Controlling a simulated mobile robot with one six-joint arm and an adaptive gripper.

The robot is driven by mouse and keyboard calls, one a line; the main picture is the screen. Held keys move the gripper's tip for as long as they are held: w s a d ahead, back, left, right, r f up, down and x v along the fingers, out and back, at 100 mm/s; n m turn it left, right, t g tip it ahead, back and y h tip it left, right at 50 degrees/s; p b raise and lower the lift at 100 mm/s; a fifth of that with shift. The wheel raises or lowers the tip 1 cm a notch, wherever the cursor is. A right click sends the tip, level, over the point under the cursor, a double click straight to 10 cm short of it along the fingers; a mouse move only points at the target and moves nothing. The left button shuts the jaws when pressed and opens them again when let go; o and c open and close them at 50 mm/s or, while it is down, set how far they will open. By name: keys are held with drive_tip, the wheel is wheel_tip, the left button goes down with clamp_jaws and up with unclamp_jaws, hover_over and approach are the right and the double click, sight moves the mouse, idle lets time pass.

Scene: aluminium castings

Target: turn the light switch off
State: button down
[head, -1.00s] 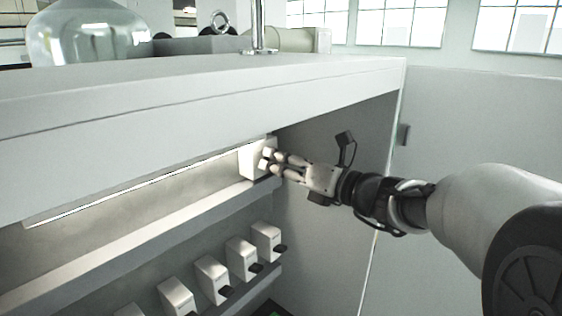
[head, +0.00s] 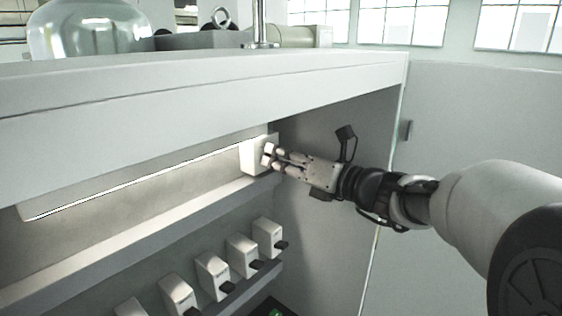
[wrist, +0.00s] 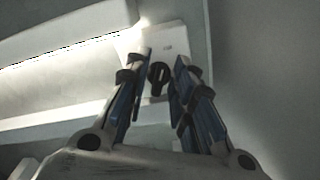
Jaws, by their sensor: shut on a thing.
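The light switch is a small white box (head: 254,157) at the right end of a lit strip lamp (head: 140,180), under the overhanging top. In the wrist view the switch's white face (wrist: 168,40) carries a dark rotary knob (wrist: 158,76), its ridge close to upright in the picture. My gripper (head: 269,155) reaches in from the right, its fingertips at the box face. In the wrist view my gripper (wrist: 160,72) has one finger on each side of the knob, shut on it. The fingertips' exact contact is hard to see.
A row of white boxes with dark levers (head: 241,255) stands on a lower rail. A side panel (head: 318,235) is close below my gripper and wrist. The thick top (head: 200,105) hangs just above, with a glass vessel (head: 90,30) on it.

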drive_tip(key=n+b, duration=0.5)
drive_tip(key=b, duration=0.1)
drive_tip(key=n+b, duration=0.6)
drive_tip(key=b, duration=0.1)
drive_tip(key=shift+s+a+f, duration=0.1)
drive_tip(key=shift+s+a, duration=0.05)
drive_tip(key=shift+s, duration=0.05)
drive_tip(key=shift+n, duration=0.3)
drive_tip(key=c, duration=1.7)
unclamp_jaws()
drive_tip(key=v, duration=1.2)
